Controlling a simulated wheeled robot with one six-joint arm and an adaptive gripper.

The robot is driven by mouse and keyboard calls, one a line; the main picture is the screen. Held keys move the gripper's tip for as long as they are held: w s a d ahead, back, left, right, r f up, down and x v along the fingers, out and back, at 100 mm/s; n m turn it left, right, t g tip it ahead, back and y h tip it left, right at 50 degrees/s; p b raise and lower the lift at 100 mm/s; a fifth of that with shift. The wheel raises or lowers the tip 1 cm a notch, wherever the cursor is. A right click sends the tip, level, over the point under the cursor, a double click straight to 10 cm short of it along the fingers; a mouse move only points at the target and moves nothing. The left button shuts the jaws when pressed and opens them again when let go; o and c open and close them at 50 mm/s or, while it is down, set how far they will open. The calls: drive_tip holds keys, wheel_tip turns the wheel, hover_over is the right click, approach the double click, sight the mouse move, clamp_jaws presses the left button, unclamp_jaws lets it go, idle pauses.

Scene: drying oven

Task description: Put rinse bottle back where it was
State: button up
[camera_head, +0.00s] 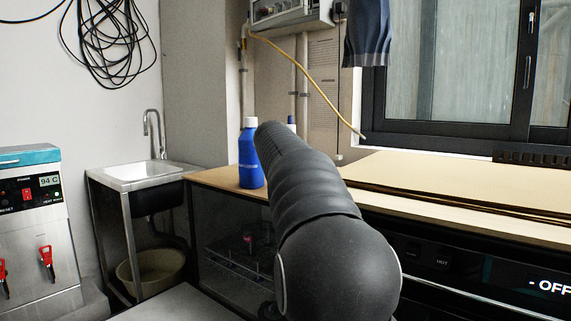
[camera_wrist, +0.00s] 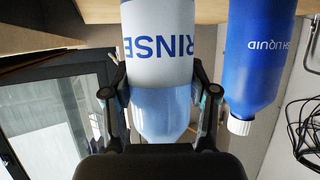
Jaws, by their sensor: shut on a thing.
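The rinse bottle (camera_wrist: 162,45) has a white label with blue "RINSE" lettering and a translucent pale-blue part; it appears upside down in the wrist view. My gripper (camera_wrist: 162,92) is shut on it, with one finger on each side. The bottle's base end is close to the wooden counter (camera_wrist: 205,11); I cannot tell whether it touches. In the head view my arm hides the gripper and most or all of the bottle. A small blue-and-white tip (camera_head: 291,122) shows behind the arm; I cannot tell what it belongs to.
A blue liquid bottle with a white cap (camera_head: 249,155) stands on the counter, close beside the rinse bottle in the wrist view (camera_wrist: 258,55). A sink (camera_head: 140,172) lies left. A yellow hose (camera_head: 312,75) hangs above. Flat boards (camera_head: 460,180) cover the counter's right.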

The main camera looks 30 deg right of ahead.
drive_tip(key=shift+f, duration=0.1)
drive_tip(key=o, duration=1.5)
drive_tip(key=shift+c, duration=0.2)
drive_tip(key=b+v, duration=0.1)
drive_tip(key=v, duration=1.1)
